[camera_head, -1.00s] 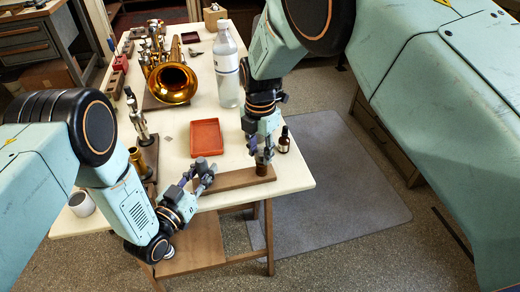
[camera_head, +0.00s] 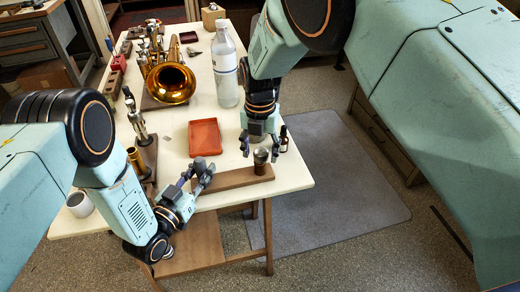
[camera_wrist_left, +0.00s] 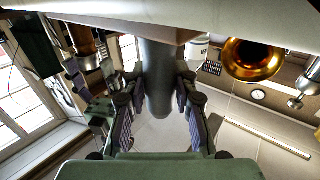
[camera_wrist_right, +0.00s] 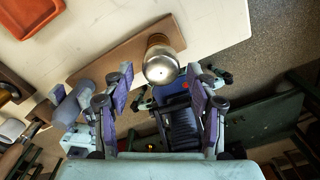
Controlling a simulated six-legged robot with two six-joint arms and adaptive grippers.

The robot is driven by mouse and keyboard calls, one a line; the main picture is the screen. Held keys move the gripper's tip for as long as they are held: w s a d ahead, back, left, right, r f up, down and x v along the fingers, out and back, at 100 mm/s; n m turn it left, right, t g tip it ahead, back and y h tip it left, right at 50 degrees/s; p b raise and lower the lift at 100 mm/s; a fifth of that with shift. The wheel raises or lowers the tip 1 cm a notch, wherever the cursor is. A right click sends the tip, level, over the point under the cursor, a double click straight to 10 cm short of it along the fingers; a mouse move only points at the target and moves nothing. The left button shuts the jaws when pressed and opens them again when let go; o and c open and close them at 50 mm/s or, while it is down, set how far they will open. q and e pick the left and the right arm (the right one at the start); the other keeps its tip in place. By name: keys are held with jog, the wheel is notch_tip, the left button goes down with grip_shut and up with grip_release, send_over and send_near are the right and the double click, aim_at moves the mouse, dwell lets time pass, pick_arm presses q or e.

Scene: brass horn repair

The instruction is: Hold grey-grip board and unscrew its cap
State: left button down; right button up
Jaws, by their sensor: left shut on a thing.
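The brown wooden board (camera_head: 228,180) lies along the table's front edge. Its upright grey grip (camera_head: 200,164) stands at the left end, and it also shows as a dark cylinder in the left wrist view (camera_wrist_left: 158,75). My left gripper (camera_head: 201,180) is shut on that grip. A rounded silver cap (camera_head: 260,156) sits on a brown base at the board's right end; the right wrist view shows the cap from above (camera_wrist_right: 160,68). My right gripper (camera_head: 260,148) is open around or just above the cap, with clear gaps to its sides.
An orange tray (camera_head: 205,137) lies behind the board. A small dark bottle (camera_head: 284,139) stands close right of my right gripper. A clear bottle (camera_head: 226,80) and a brass horn (camera_head: 170,82) stand further back. A white cup (camera_head: 80,204) is at the front left.

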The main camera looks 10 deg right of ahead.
aim_at(260, 153)
jog(key=shift+r, duration=4.05)
pick_arm(q)
jog(key=c, duration=1)
grip_release()
